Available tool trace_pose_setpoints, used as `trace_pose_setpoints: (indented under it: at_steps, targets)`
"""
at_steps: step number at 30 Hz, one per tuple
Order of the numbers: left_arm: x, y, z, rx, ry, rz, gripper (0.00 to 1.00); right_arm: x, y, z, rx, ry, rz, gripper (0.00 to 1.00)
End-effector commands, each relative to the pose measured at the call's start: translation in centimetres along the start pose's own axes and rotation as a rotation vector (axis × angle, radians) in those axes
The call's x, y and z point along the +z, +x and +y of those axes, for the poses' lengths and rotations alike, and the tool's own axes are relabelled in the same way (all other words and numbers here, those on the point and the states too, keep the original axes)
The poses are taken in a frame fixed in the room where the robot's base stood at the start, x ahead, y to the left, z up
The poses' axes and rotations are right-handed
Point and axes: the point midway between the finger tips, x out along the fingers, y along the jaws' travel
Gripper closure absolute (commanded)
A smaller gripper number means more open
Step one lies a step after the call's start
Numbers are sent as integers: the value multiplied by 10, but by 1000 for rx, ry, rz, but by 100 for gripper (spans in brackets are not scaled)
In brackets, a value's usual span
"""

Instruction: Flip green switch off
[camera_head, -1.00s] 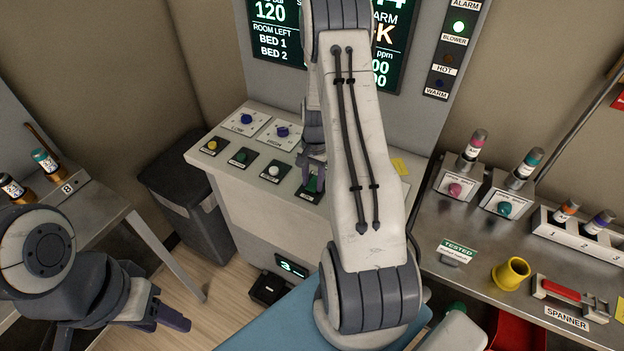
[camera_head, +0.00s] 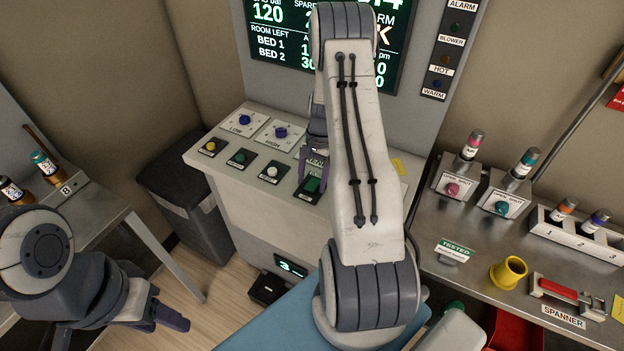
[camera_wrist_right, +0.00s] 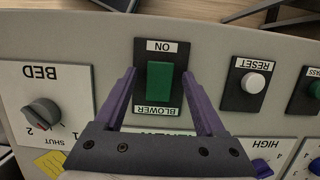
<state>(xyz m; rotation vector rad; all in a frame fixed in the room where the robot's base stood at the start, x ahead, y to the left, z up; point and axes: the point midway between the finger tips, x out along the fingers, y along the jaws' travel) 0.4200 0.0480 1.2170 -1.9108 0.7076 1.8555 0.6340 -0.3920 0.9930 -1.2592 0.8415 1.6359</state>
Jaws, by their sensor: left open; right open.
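The green switch (camera_head: 312,183) is a rectangular rocker on a black plate at the right end of the front row on the sloped console. In the right wrist view the green switch (camera_wrist_right: 159,82) sits between the labels ON and BLOWER. My right gripper (camera_head: 311,187) is open, with its fingers on either side of the switch; contact cannot be told. Its purple fingers also frame the switch in the right wrist view (camera_wrist_right: 158,72). My left gripper (camera_head: 172,310) is open and empty at the lower left, away from the console. The blower lamp (camera_head: 456,28) on the wall strip is dark.
A white reset button (camera_head: 272,171) is beside the switch, with green and yellow buttons further left. Blue knobs (camera_head: 281,132) stand behind. A bed knob (camera_wrist_right: 42,113) shows in the right wrist view. A steel bench (camera_head: 470,235) with several items is at right.

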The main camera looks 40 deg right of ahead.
Motion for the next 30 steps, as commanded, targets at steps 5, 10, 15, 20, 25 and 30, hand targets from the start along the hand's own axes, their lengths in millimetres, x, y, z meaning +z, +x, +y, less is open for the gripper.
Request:
trace_pose_setpoints:
  at_steps: [5, 10, 15, 20, 25, 30]
  targets:
    - [0, 6, 0, 0, -1, 0, 50, -2, -11, -1, -3, -1, 4, 28]
    - [1, 18, -1, 0, -3, 0, 50, -2, -42, -1, -4, -1, 6, 28]
    - [2, 28, -2, 0, -5, 0, 50, -2, -76, 0, -3, 1, 5, 28]
    - [2, 32, -2, 0, -5, 0, 50, -2, -97, 0, -2, 0, 3, 28]
    - [2, 33, -2, 0, -6, 0, 50, 0, -105, 0, 0, 1, 1, 28]
    - [2, 32, -2, 0, -6, 0, 50, 0, -105, 0, 0, 1, 0, 28]
